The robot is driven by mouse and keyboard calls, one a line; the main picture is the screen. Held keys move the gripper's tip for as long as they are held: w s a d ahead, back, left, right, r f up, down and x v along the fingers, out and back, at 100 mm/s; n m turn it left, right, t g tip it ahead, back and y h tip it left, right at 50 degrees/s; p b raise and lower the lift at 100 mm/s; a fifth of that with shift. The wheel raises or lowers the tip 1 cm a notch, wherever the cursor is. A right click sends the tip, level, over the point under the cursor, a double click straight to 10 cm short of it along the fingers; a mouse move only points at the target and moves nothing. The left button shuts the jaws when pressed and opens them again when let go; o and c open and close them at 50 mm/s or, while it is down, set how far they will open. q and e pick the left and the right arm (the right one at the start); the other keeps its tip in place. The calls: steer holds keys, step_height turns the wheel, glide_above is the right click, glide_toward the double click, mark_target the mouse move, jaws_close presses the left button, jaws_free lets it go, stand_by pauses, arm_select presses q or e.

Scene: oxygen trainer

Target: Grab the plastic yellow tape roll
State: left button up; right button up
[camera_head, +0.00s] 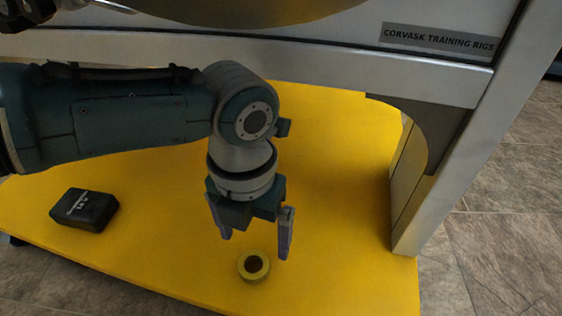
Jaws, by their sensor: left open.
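The yellow tape roll (254,266) lies flat on the yellow board, near its front edge, with its dark centre hole facing up. My left gripper (256,241) points down with its two fingers apart. Its fingertips appear just above and behind the roll in the picture, with nothing between them. I cannot tell the exact height of the fingers over the roll. My right gripper is not in view.
A black case (85,209) lies on the yellow board (330,170) at the left. A grey metal frame (423,220) stands at the right, with a crossbar labelled "Corvask Training Rigs" above the board. Stone-tile floor (505,240) surrounds it.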

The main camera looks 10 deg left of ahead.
mark_target(253, 264)
arm_select(q)
step_height(253, 264, down, 3)
steer(key=shift+r+b, duration=0.1)
steer(key=shift+b, duration=0.6)
steer(key=f+b, duration=0.5)
steer(key=shift+s+a, duration=0.1)
steer(key=shift+a, duration=0.25)
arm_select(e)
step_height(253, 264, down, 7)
arm_select(q)
steer(key=shift+r, duration=0.1)
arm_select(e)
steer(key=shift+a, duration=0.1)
arm_select(q)
steer(key=shift+c, duration=0.5)
steer(key=c, duration=1.3)
